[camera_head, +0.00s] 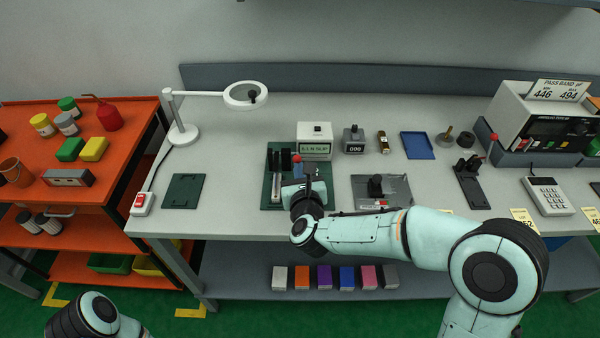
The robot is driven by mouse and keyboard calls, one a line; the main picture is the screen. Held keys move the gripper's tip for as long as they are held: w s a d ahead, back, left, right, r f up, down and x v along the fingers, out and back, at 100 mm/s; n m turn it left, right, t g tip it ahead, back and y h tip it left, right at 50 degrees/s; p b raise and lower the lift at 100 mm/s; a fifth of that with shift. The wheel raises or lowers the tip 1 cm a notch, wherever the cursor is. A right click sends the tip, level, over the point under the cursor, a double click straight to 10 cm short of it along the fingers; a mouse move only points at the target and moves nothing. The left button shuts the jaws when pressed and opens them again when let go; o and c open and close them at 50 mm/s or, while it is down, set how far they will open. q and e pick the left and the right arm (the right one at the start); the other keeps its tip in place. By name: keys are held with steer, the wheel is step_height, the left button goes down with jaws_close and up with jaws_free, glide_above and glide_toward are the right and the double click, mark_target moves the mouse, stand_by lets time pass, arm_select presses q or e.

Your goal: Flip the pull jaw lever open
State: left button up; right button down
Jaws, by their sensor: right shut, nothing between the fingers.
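A small fixture with upright black blocks (284,159) and a pale rail stands on a dark green plate (270,197) at the middle of the bench. A small red knob (296,158) shows at its right side, and it may be the end of the pull jaw lever. My right gripper (309,176) is shut and empty, close to the right of the fixture. It hides part of the plate and fixture, and I cannot tell whether it touches the lever. My left gripper is out of view; only part of my left arm shows at the lower left.
A white display box (314,150) and a small grey block (353,146) stand behind the gripper. A metal plate with a black knob (376,186) lies to its right. A black lever device (468,182) with a red ball stands farther right. Bench space left of the fixture is mostly clear.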

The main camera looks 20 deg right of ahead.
mark_target(300, 157)
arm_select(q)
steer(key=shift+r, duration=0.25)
arm_select(e)
steer(key=shift+w+r+g, duration=0.15)
steer(key=shift+r+g, duration=0.25)
steer(key=shift+r, duration=0.05)
steer(key=shift+w+d+r+g+p, duration=0.1)
steer(key=shift+w+r+g+p, duration=0.3)
steer(key=shift+r+p, duration=0.2)
steer(key=shift+w+d+r+g+p, duration=0.1)
steer(key=shift+w+r+g+p, duration=0.2)
steer(key=shift+r+g+p, duration=0.25)
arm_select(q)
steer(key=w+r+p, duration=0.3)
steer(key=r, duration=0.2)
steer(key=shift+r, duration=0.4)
arm_select(e)
steer(key=w+d+r, duration=0.3)
steer(key=w+r, duration=0.1)
steer(key=w, duration=0.6)
steer(key=shift+w, duration=0.35)
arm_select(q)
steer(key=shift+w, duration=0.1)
arm_select(e)
steer(key=shift+d, duration=0.1)
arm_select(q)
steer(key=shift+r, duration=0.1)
arm_select(e)
steer(key=shift+r, duration=0.2)
